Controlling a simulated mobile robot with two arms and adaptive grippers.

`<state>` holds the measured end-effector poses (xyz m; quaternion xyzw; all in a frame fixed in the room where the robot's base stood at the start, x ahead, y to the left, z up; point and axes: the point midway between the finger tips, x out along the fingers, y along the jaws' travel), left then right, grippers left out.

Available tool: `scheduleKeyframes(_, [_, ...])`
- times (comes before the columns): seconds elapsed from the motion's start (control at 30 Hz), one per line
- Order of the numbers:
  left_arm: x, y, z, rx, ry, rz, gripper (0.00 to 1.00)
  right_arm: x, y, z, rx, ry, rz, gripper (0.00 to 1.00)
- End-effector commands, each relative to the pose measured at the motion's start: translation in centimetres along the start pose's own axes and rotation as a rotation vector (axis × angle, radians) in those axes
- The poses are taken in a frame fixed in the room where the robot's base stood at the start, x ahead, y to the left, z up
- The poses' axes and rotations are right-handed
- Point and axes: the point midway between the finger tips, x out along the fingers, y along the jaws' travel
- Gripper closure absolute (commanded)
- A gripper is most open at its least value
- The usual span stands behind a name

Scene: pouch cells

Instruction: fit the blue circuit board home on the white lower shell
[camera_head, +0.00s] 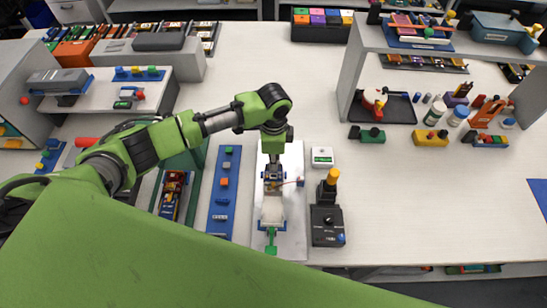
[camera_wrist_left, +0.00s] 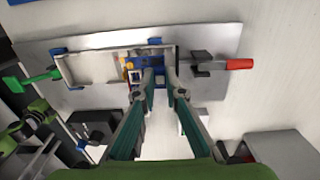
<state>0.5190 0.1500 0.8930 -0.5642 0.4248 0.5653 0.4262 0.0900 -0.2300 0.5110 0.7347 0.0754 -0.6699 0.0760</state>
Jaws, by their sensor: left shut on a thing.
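The white lower shell (camera_head: 270,211) lies in a fixture on a pale plate, below my left gripper in the head view. In the left wrist view the shell (camera_wrist_left: 88,68) is a shallow tray left of the fingertips. My left gripper (camera_head: 274,164) points down over the far end of the fixture, shut on the blue circuit board (camera_head: 271,179). In the wrist view the fingers (camera_wrist_left: 161,80) partly hide the board (camera_wrist_left: 136,66), which carries small yellow parts. Whether the board touches the shell or is level cannot be told.
A green-handled clamp (camera_head: 271,241) and a red-handled clamp (camera_wrist_left: 236,64) flank the fixture. A blue strip (camera_head: 224,190) with small parts lies left, a black device (camera_head: 327,218) and a small white box (camera_head: 322,157) right.

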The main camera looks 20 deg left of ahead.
Motion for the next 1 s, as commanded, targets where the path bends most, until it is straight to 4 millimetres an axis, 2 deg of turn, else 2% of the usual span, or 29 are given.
scheduleKeyframes(0.13, [0.55, 0.01, -0.03, 0.0, 0.001, 0.0, 1.0, 0.3, 0.01, -0.03, 0.0, 0.001, 0.0, 0.63])
scheduleKeyframes(0.63, [0.5, 0.0, -0.03, 0.0, 0.001, 0.0, 1.0, 0.23, 0.54, 0.07, -0.002, 0.0, 0.006, 0.63])
scheduleKeyframes(1.0, [0.43, 0.03, -0.05, 0.0, 0.001, 0.001, 1.0, -0.54, 0.65, 0.04, -0.001, -0.001, 0.007, 0.63])
